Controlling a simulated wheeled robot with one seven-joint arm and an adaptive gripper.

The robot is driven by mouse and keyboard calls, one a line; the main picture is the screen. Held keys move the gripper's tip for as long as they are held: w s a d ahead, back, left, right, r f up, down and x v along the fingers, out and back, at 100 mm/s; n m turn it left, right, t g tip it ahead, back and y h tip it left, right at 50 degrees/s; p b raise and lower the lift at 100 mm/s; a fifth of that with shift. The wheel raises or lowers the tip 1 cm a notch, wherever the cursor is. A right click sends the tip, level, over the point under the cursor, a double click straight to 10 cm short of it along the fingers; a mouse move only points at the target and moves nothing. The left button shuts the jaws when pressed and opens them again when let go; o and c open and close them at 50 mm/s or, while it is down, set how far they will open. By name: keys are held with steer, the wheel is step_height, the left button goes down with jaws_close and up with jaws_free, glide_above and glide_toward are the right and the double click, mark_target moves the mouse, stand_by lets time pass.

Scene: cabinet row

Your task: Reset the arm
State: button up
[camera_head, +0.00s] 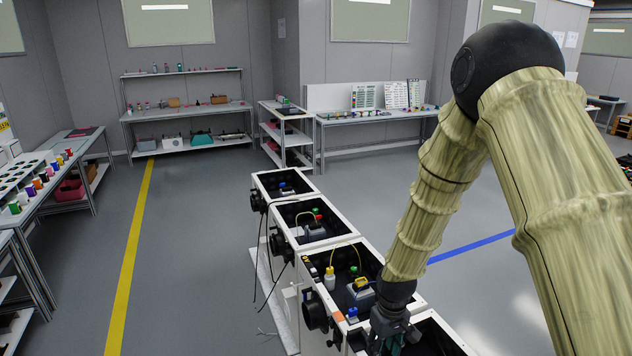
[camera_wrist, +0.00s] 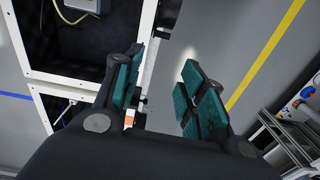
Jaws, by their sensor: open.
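My gripper (camera_wrist: 160,95) shows large in the wrist view, its two teal-padded fingers apart with nothing between them. In the head view my gripper (camera_head: 392,335) hangs at the lower end of my arm, over the near end of the cabinet row (camera_head: 343,243). Its fingertips are partly cut off and hard to make out there. My arm reaches in from the right and bends down at a black joint. In the wrist view a white cabinet frame (camera_wrist: 47,82) lies left of the fingers, and open grey floor shows between and right of them.
The open-topped cabinets hold small items, including a white bottle (camera_head: 330,278) and a grey box with a yellow handle (camera_head: 361,288). Black round ports (camera_head: 315,311) and cables stick out on their left side. A table with coloured cups (camera_head: 40,182) stands left. Floor with a yellow line (camera_head: 130,250) is clear.

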steer(key=s+d+f+m, duration=0.2)
steer(key=s+f, duration=1.3)
steer(key=s, duration=0.1)
steer(key=s+d+f+m, duration=0.1)
steer(key=s+d+f, duration=0.1)
steer(key=s, duration=0.8)
steer(key=s+d+f+m, duration=0.1)
steer(key=s+d+f, duration=0.15)
steer(key=s, duration=0.75)
step_height(320, 180, down, 14)
steer(key=b, duration=1.4)
steer(key=shift+w+a, duration=0.2)
steer(key=shift+a, duration=0.25)
